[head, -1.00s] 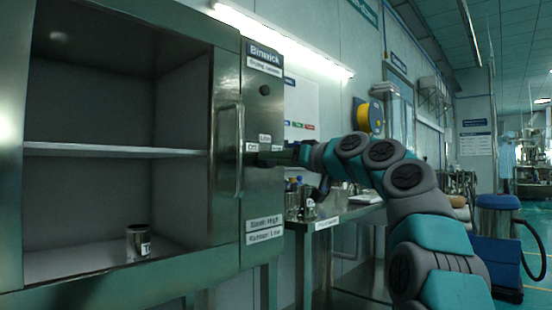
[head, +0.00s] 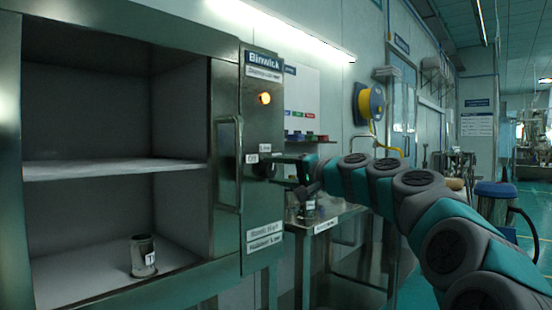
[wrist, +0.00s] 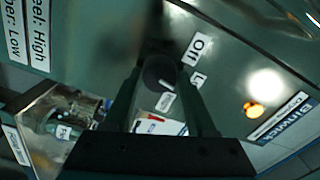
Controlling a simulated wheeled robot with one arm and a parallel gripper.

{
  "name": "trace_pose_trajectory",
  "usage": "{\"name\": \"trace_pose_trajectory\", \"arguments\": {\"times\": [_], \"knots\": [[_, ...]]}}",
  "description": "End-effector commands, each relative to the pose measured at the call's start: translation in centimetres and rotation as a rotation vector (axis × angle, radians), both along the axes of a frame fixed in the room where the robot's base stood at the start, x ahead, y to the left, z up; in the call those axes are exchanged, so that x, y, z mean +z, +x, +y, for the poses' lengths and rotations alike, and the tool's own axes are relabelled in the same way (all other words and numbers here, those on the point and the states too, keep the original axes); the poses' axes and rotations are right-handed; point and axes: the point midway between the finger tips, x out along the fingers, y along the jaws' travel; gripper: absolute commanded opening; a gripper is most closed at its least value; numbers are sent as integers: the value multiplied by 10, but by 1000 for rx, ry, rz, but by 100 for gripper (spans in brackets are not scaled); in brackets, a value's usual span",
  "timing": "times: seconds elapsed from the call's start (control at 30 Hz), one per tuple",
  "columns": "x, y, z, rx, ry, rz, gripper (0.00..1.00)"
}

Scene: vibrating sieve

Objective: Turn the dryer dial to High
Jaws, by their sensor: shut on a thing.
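The dryer (head: 125,20) is a steel cabinet with an open chamber at the left. Its dark round dial (head: 263,169) is on the front panel, below the labels Off (head: 251,158) and Low (head: 265,148). My gripper (head: 270,164) is shut on the dial. In the wrist view my fingers stand on both sides of the dial (wrist: 158,72), whose white pointer mark faces lower right, away from the Off label (wrist: 197,50). A partly hidden label (wrist: 165,101) lies near the mark; I cannot read it. The panel lamp (head: 264,98) glows orange.
Signs reading Steel: High and Rubber: Low (head: 264,233) are low on the panel. A labelled metal can (head: 143,256) stands in the chamber. A steel side table (head: 345,211) with bottles is right of the dryer, under my arm.

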Motion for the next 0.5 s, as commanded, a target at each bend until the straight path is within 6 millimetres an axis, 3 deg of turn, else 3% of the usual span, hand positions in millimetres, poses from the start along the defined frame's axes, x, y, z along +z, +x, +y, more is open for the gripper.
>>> {"name": "trace_pose_trajectory", "arguments": {"times": [0.07,0.5], "knots": [[7,-1,1,2,45,57,1],[1,0,0,0,297,382,1]]}}
